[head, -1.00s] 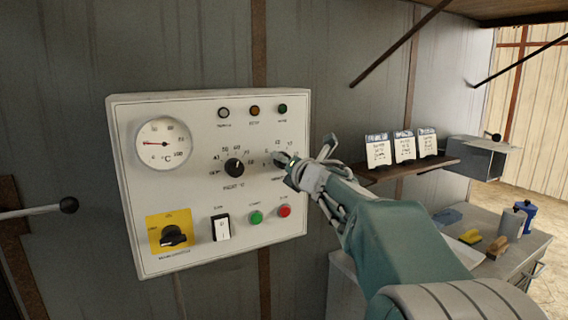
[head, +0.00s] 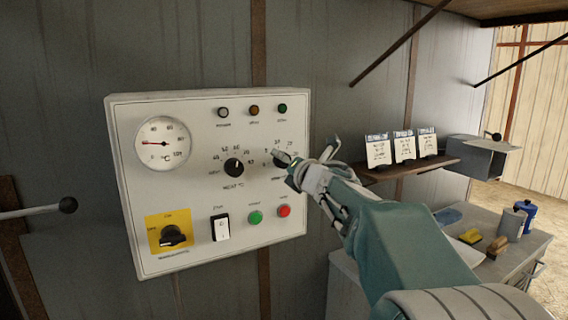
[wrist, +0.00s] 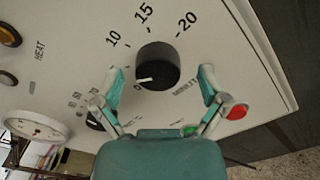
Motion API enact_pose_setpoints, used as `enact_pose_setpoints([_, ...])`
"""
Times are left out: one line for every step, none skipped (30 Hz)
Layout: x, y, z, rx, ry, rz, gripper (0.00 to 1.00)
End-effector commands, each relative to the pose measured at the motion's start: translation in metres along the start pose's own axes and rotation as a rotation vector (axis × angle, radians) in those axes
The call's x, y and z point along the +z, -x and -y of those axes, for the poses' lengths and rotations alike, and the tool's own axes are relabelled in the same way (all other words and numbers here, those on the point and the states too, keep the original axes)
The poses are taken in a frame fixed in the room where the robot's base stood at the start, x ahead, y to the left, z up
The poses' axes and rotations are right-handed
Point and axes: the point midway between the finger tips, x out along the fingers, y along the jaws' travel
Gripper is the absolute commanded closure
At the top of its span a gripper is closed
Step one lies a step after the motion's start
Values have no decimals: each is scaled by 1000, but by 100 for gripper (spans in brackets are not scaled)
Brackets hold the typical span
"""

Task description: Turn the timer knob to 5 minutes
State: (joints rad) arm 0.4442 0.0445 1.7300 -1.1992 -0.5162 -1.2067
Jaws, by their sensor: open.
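The timer knob (wrist: 158,68) is a black round dial with a white pointer line, on the white control panel (head: 150,265). In the wrist view its pointer lies toward the 0 mark, and the numbers 10, 15 and 20 show around it. My gripper (wrist: 162,85) is open, with one teal finger on each side of the knob and visible gaps between. In the head view my gripper (head: 286,162) is at the panel's right side and partly hides the timer knob and its scale. I cannot tell the depth of the fingertips relative to the knob.
The heat knob (head: 233,168) is left of the timer. A green button (head: 255,217) and a red button (head: 284,211) sit below. A gauge (head: 162,143), white rocker switch (head: 220,227) and yellow-plated rotary switch (head: 172,236) are further left. A shelf (head: 415,168) with cards stands right.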

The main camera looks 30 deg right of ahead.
Motion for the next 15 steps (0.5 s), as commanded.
enact_pose_setpoints([1,8,0,-1,1,3,7])
enact_pose_setpoints([1,13,0,-1,1,3,7])
enact_pose_setpoints([1,20,-1,0,1,3,7])
enact_pose_setpoints([1,26,0,0,0,3,7])
enact_pose_setpoints([1,33,0,-1,1,4,7])
enact_pose_setpoints([1,42,0,-1,1,4,7])
enact_pose_setpoints([1,48,0,-1,1,3,7])
enact_pose_setpoints([1,54,0,-1,1,3,7])
enact_pose_setpoints([1,63,0,-2,1,4,7])
enact_pose_setpoints([1,69,0,-1,1,4,7])
enact_pose_setpoints([1,75,1,-1,1,4,7])
enact_pose_setpoints([0,82,0,-2,2,3,7])
enact_pose_setpoints([0,87,1,-2,1,2,7])
enact_pose_setpoints([0,92,1,-1,0,3,7])
enact_pose_setpoints([0,98,1,-1,1,3,7])
